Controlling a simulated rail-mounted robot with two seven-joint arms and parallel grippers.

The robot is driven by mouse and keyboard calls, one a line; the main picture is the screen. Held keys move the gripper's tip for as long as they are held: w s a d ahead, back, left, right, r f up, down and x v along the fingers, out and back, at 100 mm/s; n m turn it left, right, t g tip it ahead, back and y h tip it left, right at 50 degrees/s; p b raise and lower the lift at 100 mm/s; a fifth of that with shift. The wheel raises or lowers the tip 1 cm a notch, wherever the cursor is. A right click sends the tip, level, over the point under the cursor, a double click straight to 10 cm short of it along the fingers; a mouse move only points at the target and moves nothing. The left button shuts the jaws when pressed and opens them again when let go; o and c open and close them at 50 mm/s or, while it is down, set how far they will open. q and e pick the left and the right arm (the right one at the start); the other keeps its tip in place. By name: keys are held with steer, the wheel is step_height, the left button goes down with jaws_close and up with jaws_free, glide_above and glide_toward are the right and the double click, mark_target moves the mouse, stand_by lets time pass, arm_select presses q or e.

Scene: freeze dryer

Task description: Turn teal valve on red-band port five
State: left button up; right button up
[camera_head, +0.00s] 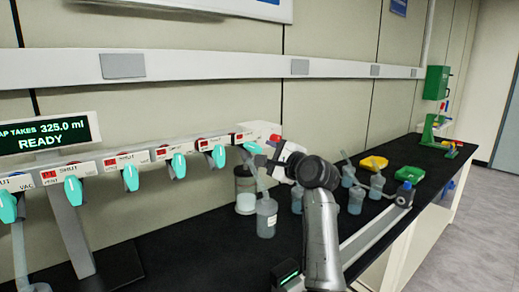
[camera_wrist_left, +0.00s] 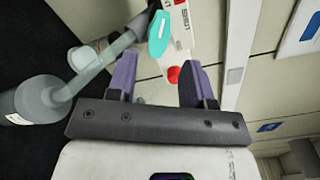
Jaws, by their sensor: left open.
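A row of teal valves hangs from a white manifold along the wall, including a teal valve (camera_head: 219,155) under a red band. The rightmost teal valve (camera_head: 252,147) is beside my left gripper (camera_head: 270,150), which partly covers that end of the manifold. In the left wrist view, one teal valve (camera_wrist_left: 159,33) shows just beyond the open, empty fingers of my left gripper (camera_wrist_left: 157,80). A red round part (camera_wrist_left: 173,74) on the white port housing shows between the fingers. The gap to the valve is hard to judge. Port numbers are too small to read. My right gripper is out of view.
A clear flask (camera_head: 266,217) hangs below the manifold's right end; it also shows close by in the left wrist view (camera_wrist_left: 38,100). A display (camera_head: 45,133) reads READY.

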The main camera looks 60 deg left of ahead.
arm_select(q)
steer(key=d, duration=0.7)
steer(key=shift+w+d+p, duration=0.3)
steer(key=shift+d+p, duration=0.05)
steer(key=shift+p, duration=0.05)
